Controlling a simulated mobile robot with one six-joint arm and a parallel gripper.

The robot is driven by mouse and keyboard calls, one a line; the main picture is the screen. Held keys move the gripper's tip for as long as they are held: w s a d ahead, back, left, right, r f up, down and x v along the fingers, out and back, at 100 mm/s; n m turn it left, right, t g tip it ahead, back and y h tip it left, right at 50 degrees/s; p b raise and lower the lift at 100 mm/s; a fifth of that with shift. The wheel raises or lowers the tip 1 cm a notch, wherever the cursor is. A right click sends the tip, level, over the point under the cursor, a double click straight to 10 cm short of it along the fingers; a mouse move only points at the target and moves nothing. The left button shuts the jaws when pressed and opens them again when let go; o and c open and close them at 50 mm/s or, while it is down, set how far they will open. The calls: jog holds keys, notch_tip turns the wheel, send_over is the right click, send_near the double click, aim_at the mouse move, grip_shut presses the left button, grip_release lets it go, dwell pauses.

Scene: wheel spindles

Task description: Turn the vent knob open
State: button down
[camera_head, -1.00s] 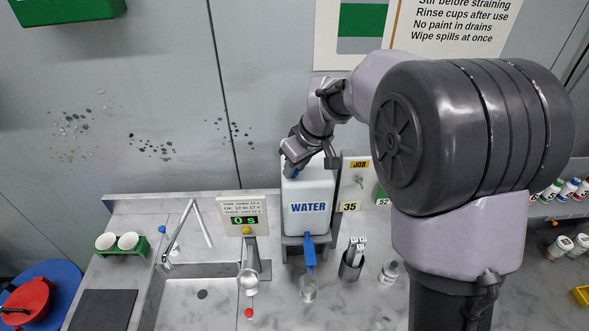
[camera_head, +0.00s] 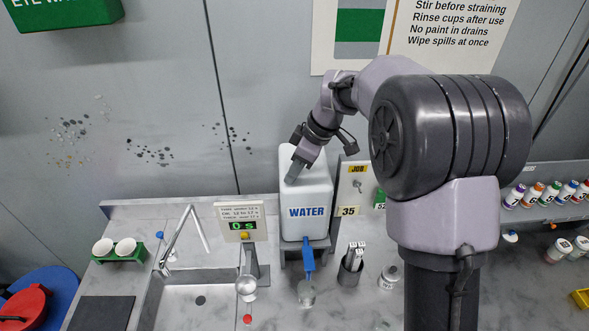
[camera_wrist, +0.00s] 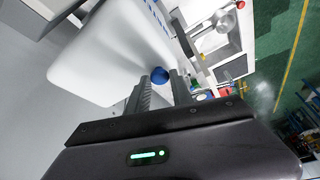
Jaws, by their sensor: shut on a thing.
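The vent knob is blue and round; in the wrist view the knob (camera_wrist: 160,75) shows between my fingertips, at the white container's top (camera_wrist: 105,60). My gripper (camera_head: 291,178) reaches down to the top of the container in the head view and hides the knob there. In the wrist view my gripper (camera_wrist: 161,84) is shut on the knob. How far the knob is turned cannot be told.
A small glass (camera_head: 306,293) stands below the tap. A timer display (camera_head: 241,222) reading 0 s and a sink (camera_head: 190,300) are to the left. A holder (camera_head: 350,270) and the JOB panel (camera_head: 356,185) are to the right.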

dwell(0.3)
jog(key=c, duration=1.1)
grip_release()
jog(key=shift+c, duration=0.2)
jog(key=p+v, duration=0.1)
jog(key=v, duration=1.6)
jog(key=shift+r+p, duration=0.2)
jog(key=shift+p, duration=0.2)
jog(key=shift+w, duration=0.1)
jog(key=s+f+m+t+h+b, duration=0.1)
jog(key=s+f+m+t+b, duration=0.1)
jog(key=s+f+m+b, duration=0.7)
jog(key=s+f+m+t+h+b, duration=0.1)
jog(key=s+f+m+b, duration=0.8)
jog(key=s+f+b, duration=1)
notch_tip(320, 180, down, 7)
jog(key=shift+s+d+f+t+b, duration=0.2)
jog(key=shift+t+b, duration=0.3)
jog(key=shift+b, duration=0.55)
